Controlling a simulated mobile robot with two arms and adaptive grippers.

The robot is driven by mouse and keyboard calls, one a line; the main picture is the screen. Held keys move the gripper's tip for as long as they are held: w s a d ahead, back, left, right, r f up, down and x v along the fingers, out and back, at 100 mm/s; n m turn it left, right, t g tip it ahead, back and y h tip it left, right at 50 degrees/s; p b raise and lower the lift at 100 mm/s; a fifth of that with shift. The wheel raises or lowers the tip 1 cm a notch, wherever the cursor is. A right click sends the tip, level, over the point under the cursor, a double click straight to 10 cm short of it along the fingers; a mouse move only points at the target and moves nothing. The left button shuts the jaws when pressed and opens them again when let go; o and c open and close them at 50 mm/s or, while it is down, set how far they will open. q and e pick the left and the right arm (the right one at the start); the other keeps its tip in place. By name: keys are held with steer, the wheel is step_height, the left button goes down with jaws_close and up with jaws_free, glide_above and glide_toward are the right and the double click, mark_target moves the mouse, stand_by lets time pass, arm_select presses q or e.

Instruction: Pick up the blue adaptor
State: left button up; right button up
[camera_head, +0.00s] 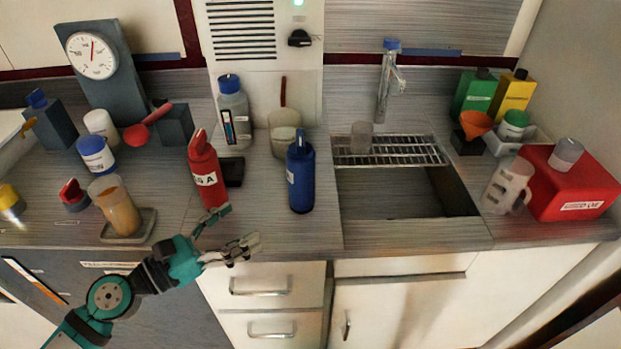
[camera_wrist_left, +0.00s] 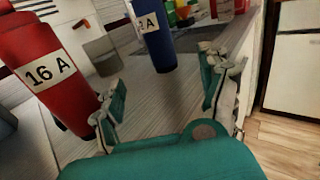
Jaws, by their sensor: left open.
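The blue adaptor (camera_head: 300,178) stands upright on the counter, just left of the sink, with a white label on its side. It also shows in the left wrist view (camera_wrist_left: 152,38), beyond the fingers and cut off by the top edge. My left gripper (camera_head: 240,229) is open and empty near the counter's front edge, left of the blue adaptor and apart from it. In the left wrist view the open fingers (camera_wrist_left: 165,78) have bare counter between them. My right gripper is in neither view.
A red adaptor (camera_head: 206,172) marked 16 A (camera_wrist_left: 45,75) stands close to my left gripper, on its left side. A beaker (camera_head: 284,135) stands behind the blue adaptor. The sink (camera_head: 400,192) lies to the right. The counter in front of the blue adaptor is clear.

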arm_select(q)
steer(key=p, duration=0.2)
glide_toward(291, 193)
steer(key=x, duration=0.3)
steer(key=shift+w+r, duration=0.15)
steer(key=shift+r, duration=0.05)
steer(key=p+x, duration=0.1)
steer(key=x, duration=0.2)
steer(key=shift+d+f, duration=0.2)
steer(key=shift+d, duration=0.05)
steer(key=shift+w+d, duration=0.15)
steer(key=shift+w, duration=0.05)
steer(key=shift+w+d, duration=0.2)
steer(key=p+x, duration=0.1)
steer(key=x, duration=0.4)
steer(key=shift+d+f, duration=0.1)
steer(key=shift+d, duration=0.05)
steer(key=c, duration=0.6)
jaws_close()
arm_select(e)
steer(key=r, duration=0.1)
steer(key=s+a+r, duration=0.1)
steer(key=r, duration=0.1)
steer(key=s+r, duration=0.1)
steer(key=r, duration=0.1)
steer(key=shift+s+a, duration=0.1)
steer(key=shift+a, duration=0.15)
